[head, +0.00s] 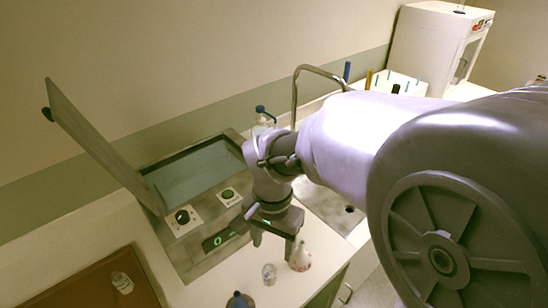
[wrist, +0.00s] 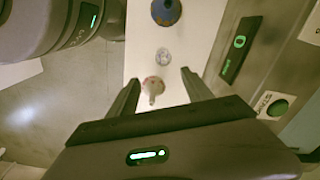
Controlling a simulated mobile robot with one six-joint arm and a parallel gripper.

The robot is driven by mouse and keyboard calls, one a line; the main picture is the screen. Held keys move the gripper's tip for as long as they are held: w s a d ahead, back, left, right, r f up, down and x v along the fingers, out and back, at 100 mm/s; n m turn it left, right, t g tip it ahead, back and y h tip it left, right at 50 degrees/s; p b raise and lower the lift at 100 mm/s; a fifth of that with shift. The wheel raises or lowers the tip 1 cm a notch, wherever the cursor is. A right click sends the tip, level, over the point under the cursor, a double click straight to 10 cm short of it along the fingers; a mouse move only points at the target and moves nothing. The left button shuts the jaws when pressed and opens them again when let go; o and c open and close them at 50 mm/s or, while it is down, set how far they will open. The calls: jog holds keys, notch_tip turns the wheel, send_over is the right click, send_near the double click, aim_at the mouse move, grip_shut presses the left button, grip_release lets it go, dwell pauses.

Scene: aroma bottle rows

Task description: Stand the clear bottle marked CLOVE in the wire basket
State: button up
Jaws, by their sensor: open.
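A small clear bottle (head: 122,282) stands on a brown board at the lower left of the head view. Another small clear vessel (head: 269,274) stands on the white counter below my gripper; it also shows in the wrist view (wrist: 163,56). No label is legible, so I cannot tell which is marked CLOVE. My gripper (head: 273,243) points down above the counter, open and empty. In the wrist view its two fingers (wrist: 161,78) are spread apart, with the counter visible between them. I cannot make out a wire basket in either view.
A whitish flask with reddish marks (head: 300,257) stands close to my gripper, and a blue bottle (head: 239,301) is at the bottom edge. A metal bath with a raised lid (head: 100,145) is on the left. A sink and tap lie behind my arm. The brown board (head: 85,290) has bare room.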

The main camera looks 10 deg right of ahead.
aim_at(269, 274)
jog(key=f+b, duration=0.1)
jog(key=f, duration=0.2)
jog(key=f+b, duration=0.1)
jog(key=f, duration=0.2)
jog(key=f+b, duration=0.1)
jog(key=f, duration=0.2)
jog(key=shift+s+a+f, duration=0.1)
jog(key=shift+s+a, duration=0.1)
jog(key=shift+a, duration=0.05)
jog(key=f+b, duration=0.2)
jog(key=f, duration=0.1)
jog(key=f+b, duration=0.1)
jog(key=f, duration=0.1)
jog(key=shift+w+a, duration=0.3)
jog(key=shift+r, duration=0.15)
jog(key=shift+c, duration=0.5)
grip_shut()
